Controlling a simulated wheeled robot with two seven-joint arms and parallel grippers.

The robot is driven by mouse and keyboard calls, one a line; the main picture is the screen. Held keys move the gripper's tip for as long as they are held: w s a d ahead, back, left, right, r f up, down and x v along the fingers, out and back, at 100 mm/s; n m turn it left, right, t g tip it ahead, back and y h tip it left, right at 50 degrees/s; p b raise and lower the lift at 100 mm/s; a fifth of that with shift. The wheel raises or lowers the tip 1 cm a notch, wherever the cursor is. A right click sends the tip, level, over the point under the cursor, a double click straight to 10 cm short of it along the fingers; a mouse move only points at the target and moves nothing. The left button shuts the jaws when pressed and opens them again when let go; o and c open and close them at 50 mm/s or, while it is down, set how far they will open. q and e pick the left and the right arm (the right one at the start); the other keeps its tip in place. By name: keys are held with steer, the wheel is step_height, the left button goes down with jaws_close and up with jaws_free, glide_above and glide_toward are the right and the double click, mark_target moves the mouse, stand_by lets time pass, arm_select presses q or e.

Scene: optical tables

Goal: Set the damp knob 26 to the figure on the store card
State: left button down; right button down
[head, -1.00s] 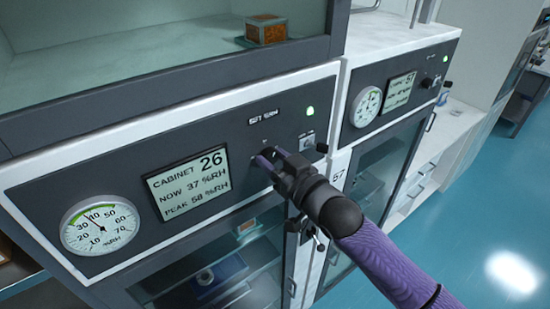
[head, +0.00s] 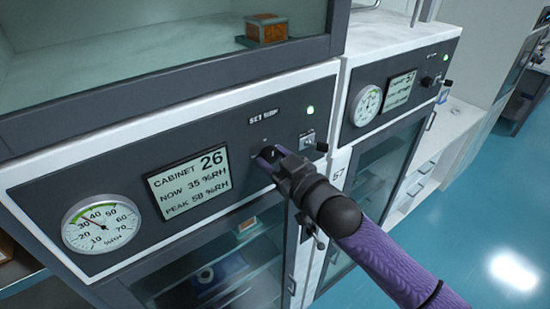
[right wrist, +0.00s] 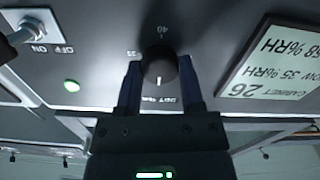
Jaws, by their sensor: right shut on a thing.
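The damp knob 26 (right wrist: 160,62) is a round black knob on the dark front panel of cabinet 26. In the right wrist view its white mark points down in the picture, and a 40 is printed above it. My right gripper (head: 267,156) is shut on the knob, with one finger on each side in the right wrist view (right wrist: 160,78). In the head view the gripper mostly hides the knob. The cabinet display (head: 188,182) reads NOW 35 %RH and PEAK 58 %RH. I cannot make out a store card. My left gripper is not in view.
A round dial gauge (head: 101,224) sits left of the display. A green lamp (head: 310,110) and an on/off switch (head: 308,139) are right of the knob. Cabinet 57 has a similar panel (head: 425,88). Blue floor (head: 470,230) is clear at right.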

steer(key=shift+c, duration=1.1)
jaws_free()
steer(key=b+v, duration=0.2)
steer(key=v, duration=0.8)
